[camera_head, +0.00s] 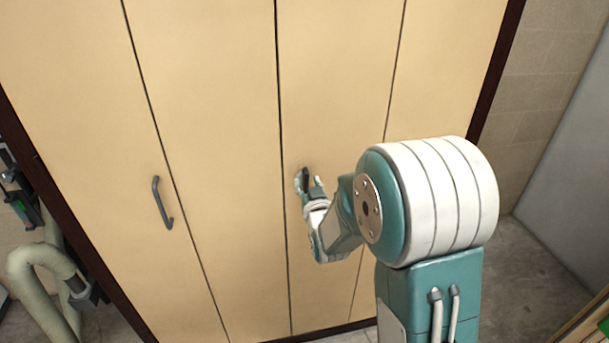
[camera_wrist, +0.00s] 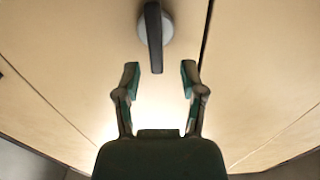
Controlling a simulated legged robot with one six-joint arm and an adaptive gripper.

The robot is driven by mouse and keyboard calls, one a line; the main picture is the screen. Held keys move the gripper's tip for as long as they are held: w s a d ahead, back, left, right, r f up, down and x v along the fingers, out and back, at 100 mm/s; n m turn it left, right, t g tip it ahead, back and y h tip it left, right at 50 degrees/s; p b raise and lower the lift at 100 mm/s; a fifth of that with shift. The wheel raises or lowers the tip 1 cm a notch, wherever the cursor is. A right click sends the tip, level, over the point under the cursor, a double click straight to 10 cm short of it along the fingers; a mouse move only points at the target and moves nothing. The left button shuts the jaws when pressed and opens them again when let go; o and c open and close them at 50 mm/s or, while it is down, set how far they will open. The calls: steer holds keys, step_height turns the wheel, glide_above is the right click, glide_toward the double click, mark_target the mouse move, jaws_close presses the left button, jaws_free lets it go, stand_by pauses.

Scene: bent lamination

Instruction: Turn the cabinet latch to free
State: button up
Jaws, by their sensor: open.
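The cabinet (camera_head: 215,100) has tall tan door panels with dark seams and a dark frame. The latch (camera_wrist: 154,38) is a dark bar on a round grey base, fixed to a door panel. In the wrist view the bar points down toward my gripper. My gripper (camera_wrist: 160,78) is open, with one finger on each side of the line of the bar. The bar's lower end lies near the level of the fingertips, and contact cannot be told. In the head view my gripper (camera_head: 309,184) is at the door, and the latch is mostly hidden behind it.
A grey bar handle (camera_head: 162,203) is on a door panel at the left. A thick pale hose (camera_head: 40,275) and equipment stand left of the cabinet. A tiled wall (camera_head: 545,90) and bare floor (camera_head: 510,270) lie to the right.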

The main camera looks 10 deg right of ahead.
mark_target(307, 179)
steer(key=w, duration=0.2)
steer(key=shift+w+d, duration=0.3)
steer(key=shift+w, duration=0.5)
steer(key=shift+a, duration=0.2)
steer(key=shift+c, duration=0.3)
jaws_close()
steer(key=shift+s+d+f, duration=0.1)
